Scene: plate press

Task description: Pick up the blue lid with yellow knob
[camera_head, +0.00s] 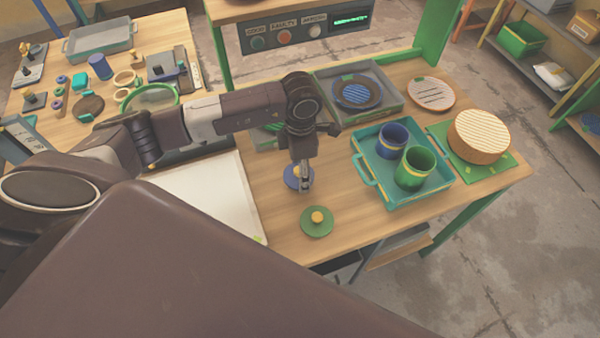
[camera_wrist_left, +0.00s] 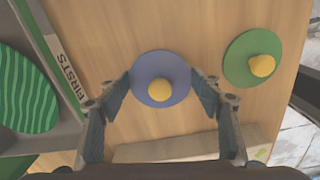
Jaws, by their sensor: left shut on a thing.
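The blue lid with yellow knob (camera_wrist_left: 150,88) is between the fingers of my left gripper (camera_wrist_left: 163,84), with a fingertip at each side of its rim. In the head view the blue lid (camera_head: 291,181) is partly hidden behind my left gripper (camera_head: 305,186), which points down over the wooden table. The left gripper is shut on the lid. I cannot tell whether the lid touches the table. A green lid with yellow knob (camera_head: 317,221) lies on the table in front of it and also shows in the wrist view (camera_wrist_left: 240,52). My right gripper is not in view.
A teal tray (camera_head: 428,198) with a blue cup (camera_head: 393,140) and a green cup (camera_head: 416,166) stands to the right. A grey tray (camera_head: 394,103) with a dark round piece is behind. A grey tray labelled FIRSTS (camera_wrist_left: 68,75) borders the left in the wrist view.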

